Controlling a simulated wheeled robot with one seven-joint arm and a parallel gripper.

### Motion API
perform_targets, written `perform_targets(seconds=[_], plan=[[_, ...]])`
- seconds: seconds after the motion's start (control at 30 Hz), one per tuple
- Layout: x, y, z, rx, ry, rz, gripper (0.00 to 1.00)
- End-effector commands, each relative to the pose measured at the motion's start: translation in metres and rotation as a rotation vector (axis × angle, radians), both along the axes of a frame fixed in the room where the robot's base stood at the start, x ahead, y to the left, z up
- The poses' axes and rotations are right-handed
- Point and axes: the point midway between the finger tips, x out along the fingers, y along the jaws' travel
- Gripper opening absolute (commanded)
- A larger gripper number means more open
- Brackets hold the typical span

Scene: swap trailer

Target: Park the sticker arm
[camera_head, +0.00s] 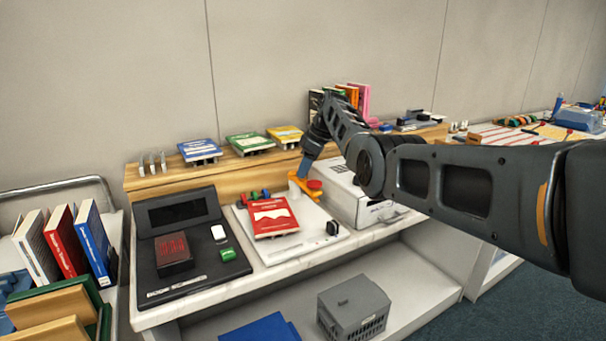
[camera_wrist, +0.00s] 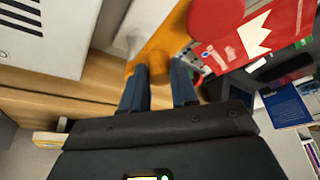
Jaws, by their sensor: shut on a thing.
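The sticker arm (camera_head: 301,186) is orange with a red round head (camera_head: 315,184). It stands at the back of the white board on the counter, left of the white box. My gripper (camera_head: 304,170) reaches down to it from above. In the wrist view my gripper (camera_wrist: 160,78) has its two blue-grey fingers on either side of an orange peg (camera_wrist: 178,68) on the sticker arm, and is shut on it. The red head (camera_wrist: 215,17) shows beyond, near a red book (camera_wrist: 265,35) with a white crown-like mark. The arm's base is partly hidden.
The red book (camera_head: 274,218) lies on the white board (camera_head: 312,230), with a small black stamp-like item (camera_head: 332,228) to its right. A white box (camera_head: 352,200) stands close right of the sticker arm. A black scanner-like station (camera_head: 190,275) is at left. A wooden ledge with displayed books runs behind.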

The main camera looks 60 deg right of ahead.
Motion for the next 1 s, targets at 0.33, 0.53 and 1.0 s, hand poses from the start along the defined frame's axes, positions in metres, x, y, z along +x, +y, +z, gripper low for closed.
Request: perform_targets(seconds=[0.33, 0.53, 1.0], plan=[[0.0001, -0.0006, 0.0001, 0.001, -0.001, 0.023, 0.0], [0.0, -0.0008, 0.0001, 0.0, 0.0, 0.022, 0.29], [-0.0001, -0.0009, 0.0003, 0.0, 0.0, 0.021, 0.53]])
